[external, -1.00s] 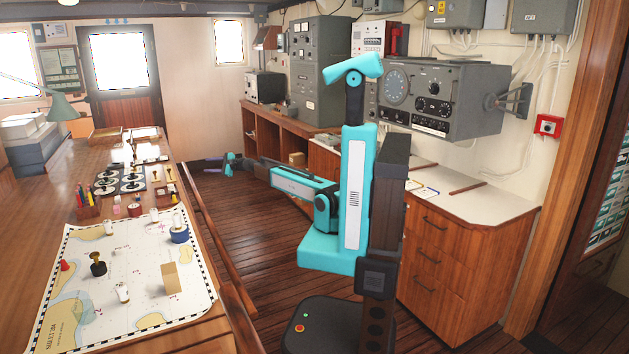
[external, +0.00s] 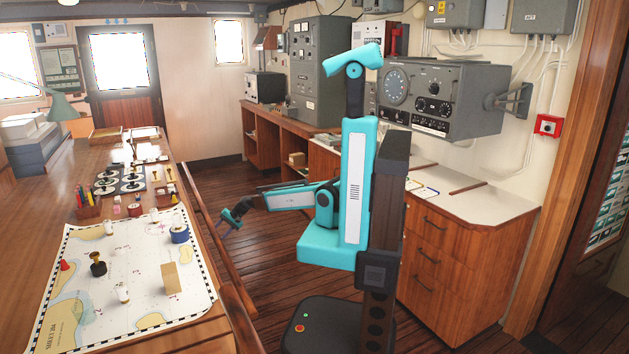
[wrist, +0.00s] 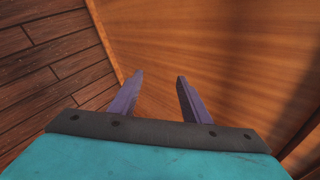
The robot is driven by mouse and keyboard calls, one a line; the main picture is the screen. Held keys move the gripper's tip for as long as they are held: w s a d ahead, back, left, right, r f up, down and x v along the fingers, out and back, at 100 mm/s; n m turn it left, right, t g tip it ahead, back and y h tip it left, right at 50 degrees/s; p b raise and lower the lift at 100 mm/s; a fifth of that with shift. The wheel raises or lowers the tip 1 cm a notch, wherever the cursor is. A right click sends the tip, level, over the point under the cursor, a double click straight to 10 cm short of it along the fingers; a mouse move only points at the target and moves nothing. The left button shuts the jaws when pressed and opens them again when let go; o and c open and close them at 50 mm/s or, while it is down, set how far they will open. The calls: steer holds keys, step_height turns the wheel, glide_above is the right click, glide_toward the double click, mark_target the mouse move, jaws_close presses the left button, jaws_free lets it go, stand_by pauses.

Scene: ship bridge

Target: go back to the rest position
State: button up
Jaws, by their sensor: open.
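My gripper (external: 229,223) hangs at the end of my turquoise arm, over the aisle beside the chart table. In the wrist view its two purple fingers (wrist: 160,82) stand apart with nothing between them. A wooden panel fills most of the view beyond the fingers, and I cannot tell its distance. My arm reaches left from its column, with the gripper end bent downward. The gripper is small in the external view.
The chart table (external: 55,185) stands on the left, its raised edge close to the gripper. On it lie a chart (external: 140,265), a blue round piece (external: 180,234) and a tan block (external: 170,278). A wooden cabinet (external: 465,255) stands right. The plank floor (external: 205,180) between is clear.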

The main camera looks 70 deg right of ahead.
steer(key=s+a+f+n+g+p, duration=0.1)
steer(key=s+a+f+n+g, duration=0.35)
steer(key=s, duration=0.55)
steer(key=s+a+f+n+g+p, duration=0.25)
steer(key=s+a+f, duration=0.35)
steer(key=s+f, duration=0.3)
steer(key=s+d+f+n+g+h+p, duration=0.1)
steer(key=s+n+g+h, duration=0.3)
steer(key=s, duration=1.9)
steer(key=f+n+g, duration=0.1)
steer(key=n+g, duration=0.1)
steer(key=shift+s+n+g+h, duration=0.3)
steer(key=shift+s+n, duration=0.05)
steer(key=shift+n, duration=0.05)
